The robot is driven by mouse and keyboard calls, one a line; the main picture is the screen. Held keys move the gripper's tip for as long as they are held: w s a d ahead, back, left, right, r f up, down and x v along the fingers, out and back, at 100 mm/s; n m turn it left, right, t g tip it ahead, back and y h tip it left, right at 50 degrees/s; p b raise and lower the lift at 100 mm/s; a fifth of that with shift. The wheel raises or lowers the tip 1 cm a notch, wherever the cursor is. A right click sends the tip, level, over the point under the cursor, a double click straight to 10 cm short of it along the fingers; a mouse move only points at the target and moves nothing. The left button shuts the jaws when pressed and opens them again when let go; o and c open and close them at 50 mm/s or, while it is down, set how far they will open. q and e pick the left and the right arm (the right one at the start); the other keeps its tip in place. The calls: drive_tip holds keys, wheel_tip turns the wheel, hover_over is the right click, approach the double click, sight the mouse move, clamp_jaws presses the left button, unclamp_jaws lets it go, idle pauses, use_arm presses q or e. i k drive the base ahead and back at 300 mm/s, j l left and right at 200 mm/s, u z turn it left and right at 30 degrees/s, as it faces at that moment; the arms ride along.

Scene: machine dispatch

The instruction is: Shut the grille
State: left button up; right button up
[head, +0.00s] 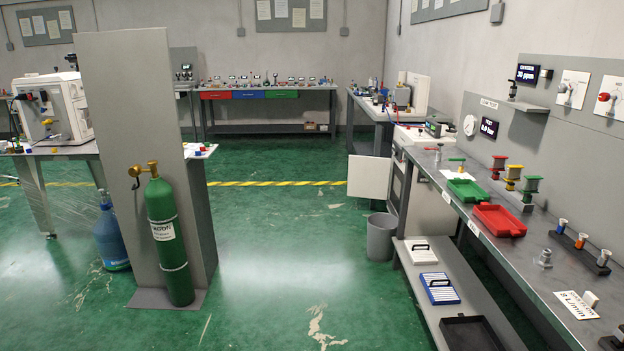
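No part is clearly recognisable as a grille. A plain white panel (369,177) stands out to the left from a grey-white cabinet (399,184) at the far end of the right workbench, like a door swung open. I cannot tell whether this panel is the grille. The cabinet front beside it looks dark, and its inside is too small to make out. Neither of my grippers is in view.
A grey bin (380,237) stands on the floor in front of the panel. The right workbench (470,215) holds red and green trays. A green gas cylinder (168,240) stands against a grey upright panel (135,110) at left. The green floor (290,240) between is clear.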

sight(369, 177)
drive_tip(key=i, duration=6.4)
drive_tip(key=i+j, duration=0.1)
drive_tip(key=i, duration=3.15)
drive_tip(key=i+z, duration=0.1)
drive_tip(key=z, duration=0.35)
drive_tip(key=i+z, duration=0.1)
drive_tip(key=z, duration=0.3)
drive_tip(key=i+z, duration=0.1)
drive_tip(key=z, duration=0.35)
drive_tip(key=i+j+z, duration=0.1)
drive_tip(key=z, duration=2.8)
